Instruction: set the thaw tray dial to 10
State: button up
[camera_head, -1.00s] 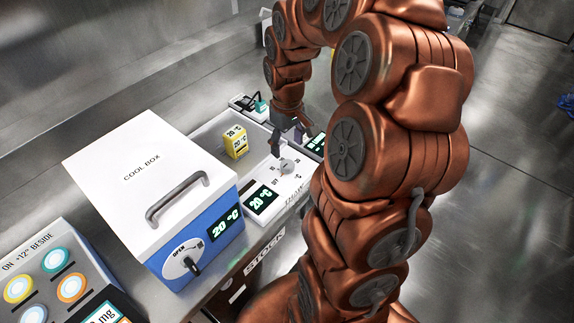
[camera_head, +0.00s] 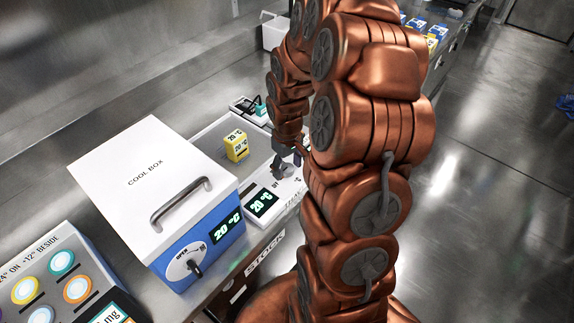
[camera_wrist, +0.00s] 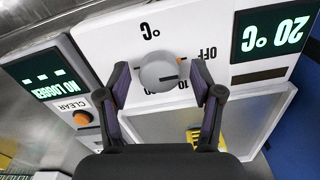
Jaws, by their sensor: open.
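The thaw tray (camera_head: 206,134) has a white front panel (camera_head: 284,198) with a lit display (camera_head: 263,201) reading 20 °C, also in the wrist view (camera_wrist: 272,35). The round grey dial (camera_wrist: 159,72) shows in the wrist view, where the panel appears upside down with OFF and 10 printed around it. A small orange mark is by OFF. A dark pointer line is on the dial, but its exact setting is hard to tell. My gripper (camera_wrist: 161,80) is open, one finger on each side of the dial; contact cannot be told. My gripper (camera_head: 288,162) hides the dial in the head view.
A yellow box (camera_head: 236,146) stands on the tray. The white and blue cool box (camera_head: 150,185) with its handle is to the left. A NO LOGGER display (camera_wrist: 48,75) and orange CLEAR button (camera_wrist: 82,118) are beside the panel in the wrist view.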

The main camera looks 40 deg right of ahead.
jog(key=c, duration=1.1)
jog(key=shift+c, duration=0.2)
jog(key=shift+f+m+b, duration=0.1)
jog(key=shift+m+b, duration=0.2)
jog(key=shift+b, duration=0.2)
jog(key=shift+f+m+b, duration=0.1)
jog(key=shift+m+b, duration=0.4)
jog(key=shift+b, duration=0.25)
jog(key=m+b, duration=0.2)
jog(key=b, duration=0.1)
jog(key=shift+d, duration=0.1)
jog(key=m+b, duration=0.3)
jog(key=m, duration=0.1)
jog(key=shift+r+m+b, duration=0.2)
jog(key=shift+m+b, duration=0.6)
jog(key=shift+m, duration=1.3)
